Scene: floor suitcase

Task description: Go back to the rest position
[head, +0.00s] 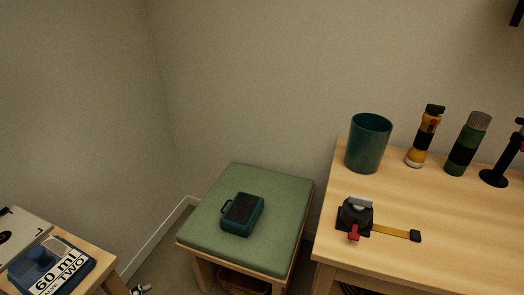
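Neither of my grippers can be made out in the head view. A small dark teal case with a black top and a side handle (242,214) lies on the green cushion (275,190) of a wooden stool. Nothing touches the case except the cushion.
A wooden table (460,225) at right bears a teal cup (368,143), a yellow-black flashlight (424,136), a green-black cylinder (467,145), a black stand (495,178) and a black device with a yellow strap (356,214). Another table (95,255) at lower left holds a blue labelled item (52,268).

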